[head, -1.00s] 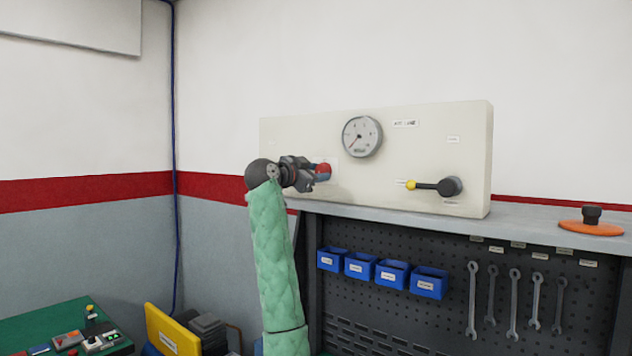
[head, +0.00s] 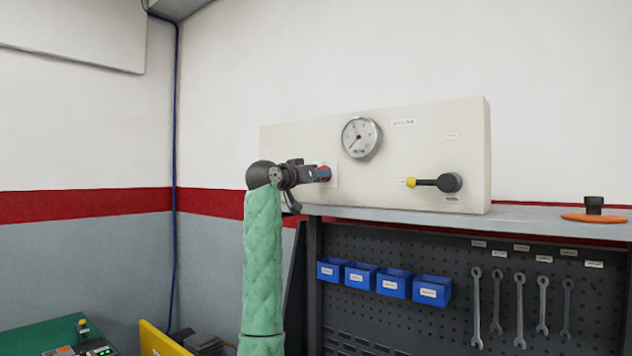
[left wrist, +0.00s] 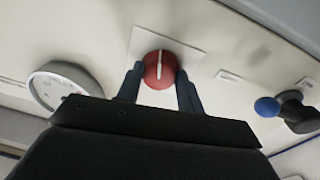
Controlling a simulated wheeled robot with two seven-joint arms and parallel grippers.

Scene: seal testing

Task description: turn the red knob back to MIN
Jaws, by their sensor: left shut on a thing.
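The red knob (head: 324,172) is on the left part of the cream panel (head: 400,155), partly hidden behind my left gripper (head: 318,174). In the left wrist view the knob (left wrist: 160,72) is round, with a white pointer line, on a white label plate (left wrist: 190,58). The two dark fingers of my left gripper (left wrist: 160,88) stand one on each side of the knob, shut on it. The MIN mark cannot be read. My right gripper is not in view.
A round gauge (head: 361,137) sits right of the knob, its needle toward lower left. A black lever with a yellow tip (head: 436,183) is on the panel's right. Blue bins (head: 394,283) and wrenches (head: 519,309) hang below the shelf.

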